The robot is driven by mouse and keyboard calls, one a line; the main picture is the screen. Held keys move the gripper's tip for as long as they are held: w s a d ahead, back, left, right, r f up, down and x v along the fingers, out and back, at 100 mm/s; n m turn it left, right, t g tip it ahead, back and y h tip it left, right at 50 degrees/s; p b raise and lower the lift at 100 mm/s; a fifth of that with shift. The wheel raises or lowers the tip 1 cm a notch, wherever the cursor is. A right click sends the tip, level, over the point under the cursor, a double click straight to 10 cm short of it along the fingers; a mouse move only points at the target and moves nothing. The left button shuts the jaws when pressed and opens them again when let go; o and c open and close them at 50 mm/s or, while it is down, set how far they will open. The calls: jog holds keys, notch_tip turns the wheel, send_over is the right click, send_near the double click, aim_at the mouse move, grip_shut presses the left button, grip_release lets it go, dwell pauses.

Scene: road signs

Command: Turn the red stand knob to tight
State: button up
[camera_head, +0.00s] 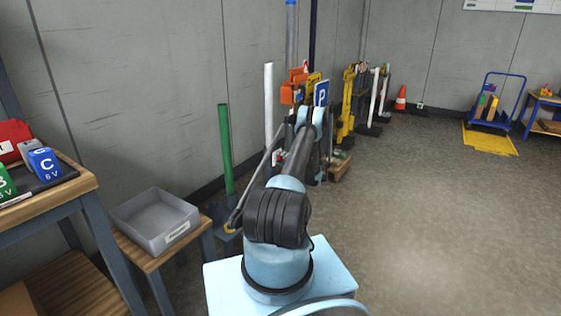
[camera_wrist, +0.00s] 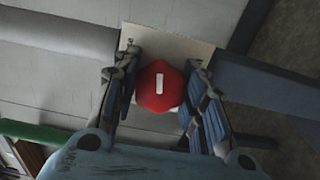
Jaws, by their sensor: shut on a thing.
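The red knob (camera_wrist: 160,86) shows in the middle of the wrist view. It has a rounded, lobed rim and a pale bar mark that stands nearly upright in the picture. A pale plate (camera_wrist: 168,42) with a dark mark lies behind it. My gripper (camera_wrist: 162,92) has one blue-and-grey finger on each side of the knob and is shut on it. In the head view my arm reaches toward the stands at the back wall.
A green post (camera_head: 225,150) and a white post (camera_head: 269,105) stand left of my arm. A blue P sign (camera_head: 321,93) and orange barrier parts (camera_head: 293,93) are behind it. A grey tray (camera_head: 155,220) sits at left.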

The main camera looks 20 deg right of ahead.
jog(key=m, duration=0.7)
jog(key=shift+d+f, duration=0.1)
jog(key=shift+f, duration=0.05)
jog(key=m, duration=0.7)
jog(key=shift+m, duration=0.3)
jog(key=m, duration=0.5)
jog(key=shift+s+m, duration=0.1)
jog(key=shift+m, duration=0.2)
jog(key=m, duration=0.4)
jog(key=shift+m, duration=0.4)
jog(key=o, duration=0.9)
jog(key=shift+o, duration=0.8)
